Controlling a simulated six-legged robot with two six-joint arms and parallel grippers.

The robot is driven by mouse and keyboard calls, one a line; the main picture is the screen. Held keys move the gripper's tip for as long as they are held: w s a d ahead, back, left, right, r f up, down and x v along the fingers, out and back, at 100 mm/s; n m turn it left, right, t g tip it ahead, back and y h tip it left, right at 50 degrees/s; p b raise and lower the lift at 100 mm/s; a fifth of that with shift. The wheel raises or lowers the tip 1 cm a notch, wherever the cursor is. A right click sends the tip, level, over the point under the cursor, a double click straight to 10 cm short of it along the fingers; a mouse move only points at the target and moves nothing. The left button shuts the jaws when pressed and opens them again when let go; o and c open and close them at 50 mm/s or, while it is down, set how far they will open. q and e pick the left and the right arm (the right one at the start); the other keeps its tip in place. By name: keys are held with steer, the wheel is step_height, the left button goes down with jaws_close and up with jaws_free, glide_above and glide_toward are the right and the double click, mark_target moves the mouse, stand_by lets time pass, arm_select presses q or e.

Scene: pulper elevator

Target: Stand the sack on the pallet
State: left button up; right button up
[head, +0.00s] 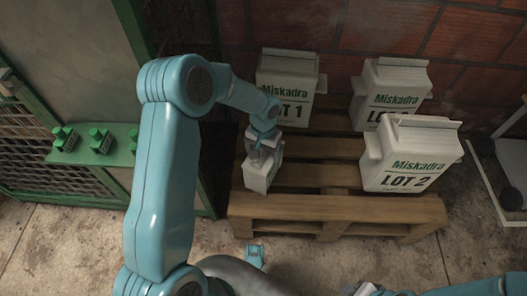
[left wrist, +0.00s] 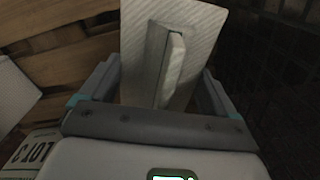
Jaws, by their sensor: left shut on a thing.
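My left gripper (head: 264,152) points down over the front left part of the pallet (head: 330,207). It is shut on a plain white sack (head: 258,180), with no lettering visible from here. In the left wrist view the sack (left wrist: 140,30) shows a pale face and a raised ridge between the fingers (left wrist: 160,85). The sack looks upright. I cannot tell whether its base touches the boards. The end of my right arm (head: 365,289) shows at the bottom edge of the head view, and its fingers are unclear.
The LOT 1 sack (head: 300,85) stands behind my left gripper. Another Miskadra sack (head: 405,77) stands at the back right, and the LOT 2 sack (head: 410,155) at the front right. A green shelf (head: 90,157) and mesh cage are at left; a brick wall (head: 470,35) is behind.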

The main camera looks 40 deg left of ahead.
arm_select(q)
steer(key=shift+f, duration=0.2)
steer(key=o, duration=1.8)
steer(key=shift+r, duration=0.35)
step_height(320, 180, up, 12)
steer(key=p, duration=0.4)
steer(key=shift+f, duration=0.1)
